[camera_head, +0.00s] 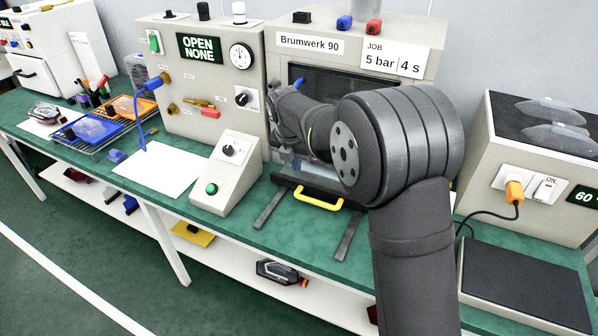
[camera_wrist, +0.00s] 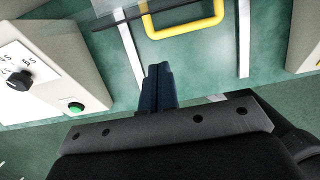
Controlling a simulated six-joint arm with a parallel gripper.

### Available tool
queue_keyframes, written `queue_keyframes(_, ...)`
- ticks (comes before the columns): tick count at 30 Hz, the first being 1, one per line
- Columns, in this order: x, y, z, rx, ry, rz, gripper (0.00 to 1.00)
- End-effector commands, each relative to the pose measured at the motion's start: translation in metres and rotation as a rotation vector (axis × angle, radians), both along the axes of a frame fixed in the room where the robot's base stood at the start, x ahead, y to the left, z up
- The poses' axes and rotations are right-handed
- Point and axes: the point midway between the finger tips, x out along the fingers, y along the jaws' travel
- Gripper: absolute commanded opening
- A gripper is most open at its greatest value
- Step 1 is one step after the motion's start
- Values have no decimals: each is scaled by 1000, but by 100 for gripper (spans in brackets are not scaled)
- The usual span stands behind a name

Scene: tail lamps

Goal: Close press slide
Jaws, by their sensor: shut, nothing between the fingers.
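The press (camera_head: 395,38), labelled Brumwerk 90, stands at the back of the bench. Its slide has a yellow handle (camera_head: 318,197) at the front, and a dark slide plate (camera_head: 292,180) shows behind it. Two grey rails (camera_head: 268,208) run forward of the handle on the green bench top. In the wrist view the yellow handle (camera_wrist: 186,30) lies beyond my fingertips, between the rails (camera_wrist: 244,40). My gripper (camera_wrist: 160,68) is shut and empty, with its dark blue fingers together and seemingly apart from the handle. My arm hides part of the press front in the head view.
A control unit (camera_head: 200,80) reads OPEN NONE. A sloped box with a green button (camera_head: 212,188) stands left of the rails. Farther left are a white sheet (camera_head: 160,172) and blue and orange trays (camera_head: 92,128). A dark-topped plate (camera_head: 525,280) lies at the right.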

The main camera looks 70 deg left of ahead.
Motion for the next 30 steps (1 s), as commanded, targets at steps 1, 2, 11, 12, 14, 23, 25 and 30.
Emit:
queue_keyframes(1, 1, -2, 3, 2, -2, -1, 0)
queue_keyframes(2, 4, -5, 4, 3, -4, -2, 0)
queue_keyframes(11, 55, -72, 7, 68, -70, -8, 0)
queue_keyframes(12, 59, -80, 7, 76, -78, -6, 0)
queue_keyframes(14, 64, -89, 6, 85, -86, -3, 0)
queue_keyframes(23, 75, -94, -16, 91, -96, 0, 0)
queue_keyframes(25, 78, -91, -28, 90, -95, 0, 0)
queue_keyframes(30, 88, -81, -61, 91, -95, -2, 0)
